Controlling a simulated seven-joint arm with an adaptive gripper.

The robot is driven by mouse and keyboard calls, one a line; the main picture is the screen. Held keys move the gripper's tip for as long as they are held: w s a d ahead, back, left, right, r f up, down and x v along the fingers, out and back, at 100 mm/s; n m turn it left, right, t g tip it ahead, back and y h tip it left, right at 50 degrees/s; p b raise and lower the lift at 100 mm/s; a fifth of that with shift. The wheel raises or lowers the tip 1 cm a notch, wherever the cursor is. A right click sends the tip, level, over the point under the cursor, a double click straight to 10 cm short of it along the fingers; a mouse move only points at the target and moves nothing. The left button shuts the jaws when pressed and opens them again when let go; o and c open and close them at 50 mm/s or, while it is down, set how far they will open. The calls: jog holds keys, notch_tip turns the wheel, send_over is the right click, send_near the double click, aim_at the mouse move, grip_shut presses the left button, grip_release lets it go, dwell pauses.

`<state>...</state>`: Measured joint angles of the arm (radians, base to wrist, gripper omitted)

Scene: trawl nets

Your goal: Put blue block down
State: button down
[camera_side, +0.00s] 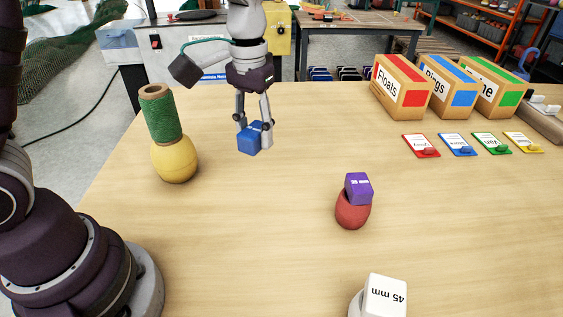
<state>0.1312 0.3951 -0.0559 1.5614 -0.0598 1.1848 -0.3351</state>
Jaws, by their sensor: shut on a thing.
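The blue block (249,139) is between the fingers of my gripper (254,138), at the upper middle left of the wooden table (260,240). My gripper points down and is shut on the block. The block looks slightly tilted. I cannot tell whether its underside touches the table or hangs a little above it.
Left of my gripper, a green spool (162,115) stands on a yellow float (175,160). A purple block (359,188) rests on a red float (353,211). A white block (385,296) is at the front. Labelled boxes (401,88) and coloured cards (421,146) are at the right. The middle is clear.

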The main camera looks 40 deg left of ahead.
jog(key=a, duration=0.1)
jog(key=a+r+m, duration=0.1)
jog(key=a, duration=0.1)
jog(key=w+a+m, duration=0.1)
jog(key=shift+a+r, duration=0.25)
jog(key=shift+a, duration=0.05)
jog(key=n, duration=1.1)
send_over(265, 316)
notch_tip(265, 316, down, 7)
jog(key=shift+s+f, duration=0.1)
jog(key=shift+f, duration=0.1)
jog(key=shift+f, duration=0.1)
notch_tip(265, 316, down, 9)
jog(key=shift+f, duration=0.2)
jog(key=shift+f, duration=0.1)
